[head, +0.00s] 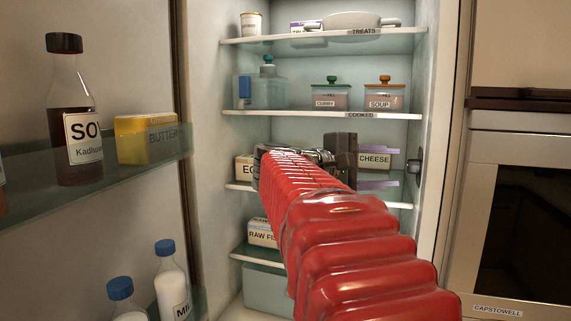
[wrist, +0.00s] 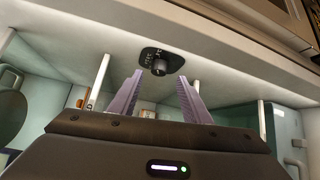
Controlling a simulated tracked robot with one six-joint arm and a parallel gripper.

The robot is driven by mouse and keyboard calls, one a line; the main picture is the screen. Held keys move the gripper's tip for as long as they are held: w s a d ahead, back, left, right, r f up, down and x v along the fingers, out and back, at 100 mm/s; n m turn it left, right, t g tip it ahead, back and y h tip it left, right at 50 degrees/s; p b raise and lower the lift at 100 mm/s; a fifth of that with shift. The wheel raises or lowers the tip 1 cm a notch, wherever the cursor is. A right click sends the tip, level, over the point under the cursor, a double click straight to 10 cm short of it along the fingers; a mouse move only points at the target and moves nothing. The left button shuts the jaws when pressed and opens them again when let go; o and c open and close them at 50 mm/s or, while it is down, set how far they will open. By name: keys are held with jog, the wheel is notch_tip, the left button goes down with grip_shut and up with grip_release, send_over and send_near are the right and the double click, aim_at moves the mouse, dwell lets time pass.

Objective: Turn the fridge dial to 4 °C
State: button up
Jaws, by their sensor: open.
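The fridge dial (head: 415,166) is a dark round knob on a black plate on the fridge's right inner wall. In the wrist view the dial (wrist: 158,66) shows a knob with small pale markings beside it, too small to read. My gripper (head: 397,168) is inside the fridge, left of the dial and facing it. Its two purple fingers are spread apart with nothing between them. In the wrist view my gripper (wrist: 159,77) has its fingertips either side of the dial's line, with the knob centred ahead, seemingly not touching it.
A cheese box (head: 375,160) stands behind the fingers. A glass shelf (head: 300,114) with jars lies above, and a raw fish box (head: 262,233) sits below. The open door at left holds a soy bottle (head: 75,110) and a butter box (head: 146,138).

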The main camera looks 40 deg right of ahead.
aim_at(408, 167)
jog(key=shift+x, duration=2.75)
jog(key=shift+c, duration=0.2)
